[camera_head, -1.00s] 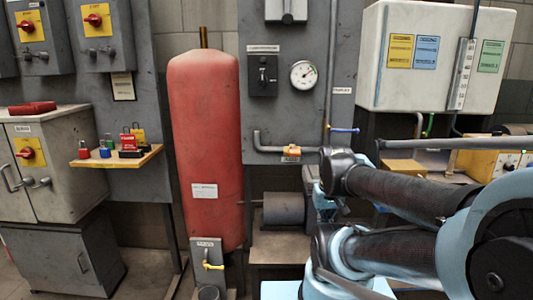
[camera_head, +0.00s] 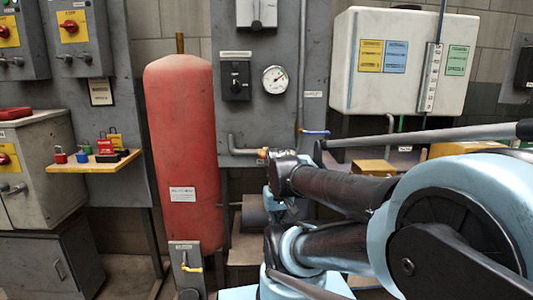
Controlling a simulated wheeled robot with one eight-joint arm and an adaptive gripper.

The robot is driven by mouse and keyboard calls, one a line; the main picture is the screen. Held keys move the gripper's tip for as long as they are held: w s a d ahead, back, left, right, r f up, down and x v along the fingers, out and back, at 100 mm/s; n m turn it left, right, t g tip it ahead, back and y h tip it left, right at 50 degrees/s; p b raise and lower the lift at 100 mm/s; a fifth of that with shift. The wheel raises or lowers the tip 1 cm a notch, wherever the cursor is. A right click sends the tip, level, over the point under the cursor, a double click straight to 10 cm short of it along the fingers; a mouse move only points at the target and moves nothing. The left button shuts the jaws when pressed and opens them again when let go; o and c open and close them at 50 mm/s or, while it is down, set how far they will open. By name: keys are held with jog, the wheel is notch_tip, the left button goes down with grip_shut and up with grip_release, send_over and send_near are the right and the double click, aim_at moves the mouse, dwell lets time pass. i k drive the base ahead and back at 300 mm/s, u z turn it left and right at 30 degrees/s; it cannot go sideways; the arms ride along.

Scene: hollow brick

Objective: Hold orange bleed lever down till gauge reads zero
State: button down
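The orange bleed lever (camera_head: 263,153) sits on a grey pipe below the wall panel, left of the picture's middle. Only its left part shows; my arm covers the rest. The round white gauge (camera_head: 275,79) is above it on the grey panel; its needle appears to point to the upper right, but the numbers are too small to read. My arm reaches in from the right, with a dark joint close to the lever in the picture. I cannot make out my gripper or any contact with the lever.
A red tank (camera_head: 182,150) stands left of the lever, with a yellow-handled valve (camera_head: 192,268) at its foot. A shelf with padlocks (camera_head: 75,166) is farther left. A white tank (camera_head: 400,25) hangs at the upper right. A blue-handled valve (camera_head: 315,132) is near the lever.

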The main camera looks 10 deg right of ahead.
aim_at(263, 152)
jog(key=z, duration=0.75)
jog(key=k, duration=1.6)
jog(key=u, duration=0.4)
